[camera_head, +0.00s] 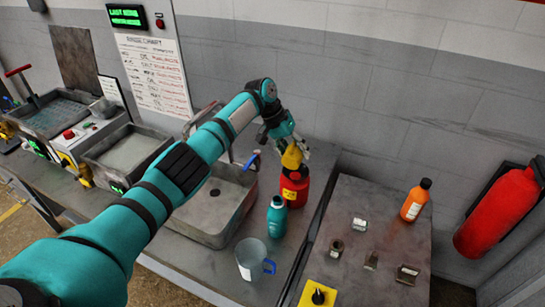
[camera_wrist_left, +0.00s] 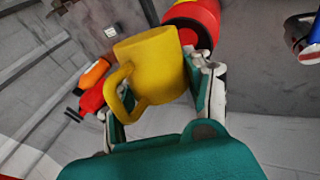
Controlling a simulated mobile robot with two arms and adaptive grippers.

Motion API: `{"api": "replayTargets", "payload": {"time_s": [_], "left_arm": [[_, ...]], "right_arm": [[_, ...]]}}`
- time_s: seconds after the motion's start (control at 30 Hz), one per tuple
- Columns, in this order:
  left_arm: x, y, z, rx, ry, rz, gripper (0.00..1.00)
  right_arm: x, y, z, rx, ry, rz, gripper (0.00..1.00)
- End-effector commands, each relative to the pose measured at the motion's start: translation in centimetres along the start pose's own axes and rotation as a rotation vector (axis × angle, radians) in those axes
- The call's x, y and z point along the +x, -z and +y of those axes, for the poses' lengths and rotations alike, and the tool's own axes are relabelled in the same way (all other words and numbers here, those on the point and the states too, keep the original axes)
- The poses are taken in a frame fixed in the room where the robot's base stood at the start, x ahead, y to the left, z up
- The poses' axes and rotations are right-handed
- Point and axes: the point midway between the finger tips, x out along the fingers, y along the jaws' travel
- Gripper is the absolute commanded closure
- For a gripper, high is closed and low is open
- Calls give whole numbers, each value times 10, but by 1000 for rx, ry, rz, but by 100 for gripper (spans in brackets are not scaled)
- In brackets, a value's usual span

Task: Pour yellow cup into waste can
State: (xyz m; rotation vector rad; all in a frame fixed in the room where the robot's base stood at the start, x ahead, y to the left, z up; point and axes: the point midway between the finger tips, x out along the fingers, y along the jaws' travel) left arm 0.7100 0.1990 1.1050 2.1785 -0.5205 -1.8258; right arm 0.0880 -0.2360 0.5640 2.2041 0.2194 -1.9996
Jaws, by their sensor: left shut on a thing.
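The yellow cup (camera_head: 291,157) is held in my left gripper (camera_head: 287,146), just above the red can (camera_head: 294,190) with a yellow label, which looks like the waste can. In the left wrist view the yellow cup (camera_wrist_left: 152,66) sits between the two fingers of the left gripper (camera_wrist_left: 160,98), its handle to the left. The red can (camera_wrist_left: 192,18) shows there behind the cup, partly hidden by it. The inside of the cup is not visible. My right gripper is in neither view.
A teal bottle (camera_head: 277,217) and a clear jug (camera_head: 251,260) with a blue handle stand near the red can. A sink (camera_head: 217,238) lies to the left. An orange bottle (camera_head: 415,200) and small metal pieces are on the right table (camera_head: 385,225).

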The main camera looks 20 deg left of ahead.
Motion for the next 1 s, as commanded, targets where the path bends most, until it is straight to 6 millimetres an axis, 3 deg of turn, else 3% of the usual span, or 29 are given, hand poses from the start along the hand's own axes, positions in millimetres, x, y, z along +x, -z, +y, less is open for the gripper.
{"api": "replayTargets", "payload": {"time_s": [0.33, 0.43, 0.7, 1.0], "left_arm": [[-3, -7, 0, 69, 3, 141, 84], [2, -11, -2, 110, 3, 227, 84], [13, -19, -6, 227, 2, 485, 84], [16, -22, -7, 304, 2, 658, 84]], "right_arm": [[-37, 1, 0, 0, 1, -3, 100], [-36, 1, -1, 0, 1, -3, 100], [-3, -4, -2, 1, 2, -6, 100], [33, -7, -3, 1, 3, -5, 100]]}}
